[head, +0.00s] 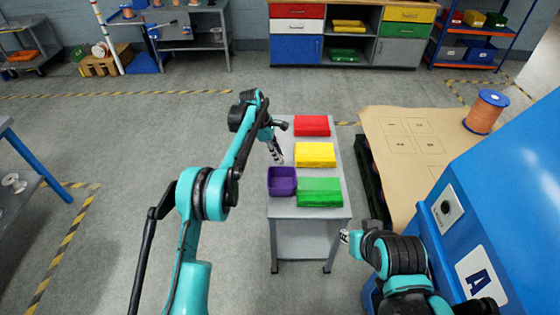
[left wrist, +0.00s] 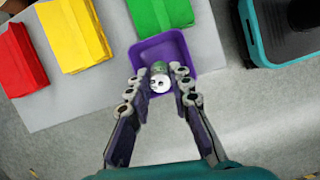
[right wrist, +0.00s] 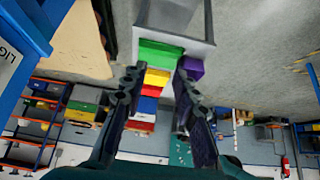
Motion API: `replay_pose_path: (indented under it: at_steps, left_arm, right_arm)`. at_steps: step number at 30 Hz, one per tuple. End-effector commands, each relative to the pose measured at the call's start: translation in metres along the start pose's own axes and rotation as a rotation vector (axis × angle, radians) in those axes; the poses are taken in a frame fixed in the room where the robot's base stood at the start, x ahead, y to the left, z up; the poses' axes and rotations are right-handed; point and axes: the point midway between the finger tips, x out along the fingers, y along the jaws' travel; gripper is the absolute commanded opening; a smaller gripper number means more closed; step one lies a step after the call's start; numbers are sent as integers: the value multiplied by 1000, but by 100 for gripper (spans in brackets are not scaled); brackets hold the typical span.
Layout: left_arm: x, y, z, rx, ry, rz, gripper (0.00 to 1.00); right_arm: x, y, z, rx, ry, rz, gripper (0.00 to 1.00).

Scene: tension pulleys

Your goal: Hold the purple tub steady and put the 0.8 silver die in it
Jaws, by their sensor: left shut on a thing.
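The purple tub (head: 282,187) stands open at the left front of a small grey table, touching or close beside a green box. My left gripper (head: 276,154) is above the tub's far side. In the left wrist view the fingers are shut on a small round silver die (left wrist: 160,82), held over the tub (left wrist: 180,50); its label cannot be read. My right gripper (head: 346,237) is low beside the table's right front corner. In the right wrist view it is open (right wrist: 157,78) and empty, and the tub (right wrist: 193,68) shows beyond its right finger. Nothing grips the tub.
Green (head: 320,192), yellow (head: 315,155) and red (head: 312,126) boxes line the grey table (head: 300,212). A brown-topped bench (head: 400,180) with a copper spool (head: 485,112) and a blue machine (head: 500,200) stand at the right. The floor left of the table is clear.

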Motion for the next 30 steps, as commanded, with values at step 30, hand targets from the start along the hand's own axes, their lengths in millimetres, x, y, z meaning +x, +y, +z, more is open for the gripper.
replay_pose_path:
  at_steps: [30]
  left_arm:
    - [1,2,1,-20,-4,8,0]
  right_arm:
    - [144,-78,-186,-973,-297,-195,28]
